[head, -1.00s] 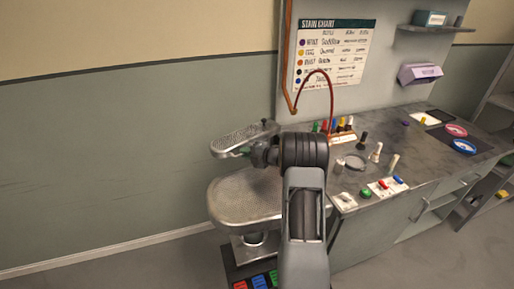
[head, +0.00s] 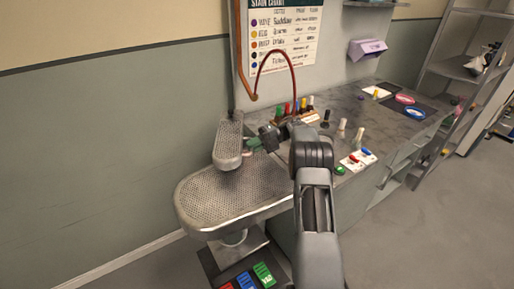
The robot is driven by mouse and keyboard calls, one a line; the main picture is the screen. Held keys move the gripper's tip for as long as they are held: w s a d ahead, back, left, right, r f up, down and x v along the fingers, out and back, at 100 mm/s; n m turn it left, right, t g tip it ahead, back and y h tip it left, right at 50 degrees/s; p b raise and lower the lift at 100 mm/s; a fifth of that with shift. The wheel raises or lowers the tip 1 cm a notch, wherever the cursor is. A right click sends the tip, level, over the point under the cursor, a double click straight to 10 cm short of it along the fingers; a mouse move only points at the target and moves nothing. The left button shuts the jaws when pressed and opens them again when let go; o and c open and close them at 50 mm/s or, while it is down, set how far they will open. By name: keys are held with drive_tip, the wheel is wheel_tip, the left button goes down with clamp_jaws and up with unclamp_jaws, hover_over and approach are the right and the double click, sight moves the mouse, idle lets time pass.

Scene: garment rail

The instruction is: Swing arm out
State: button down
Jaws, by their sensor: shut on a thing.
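The swing arm (head: 229,137) is a narrow, perforated metal board. The fingertips are small and partly hidden, so the exact grip is unclear. My arm reaches in from the lower right.
The grey counter (head: 375,120) to the right holds several bottles and a white card (head: 357,160) with coloured items. A curved red hose (head: 275,55) rises behind. Coloured pedals (head: 245,280) lie below the board. Floor at the right is clear.

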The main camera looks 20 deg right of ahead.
drive_tip(key=shift+d+g, duration=0.25)
drive_tip(key=shift+g, duration=0.05)
drive_tip(key=c, duration=1.2)
unclamp_jaws()
drive_tip(key=shift+d, duration=0.1)
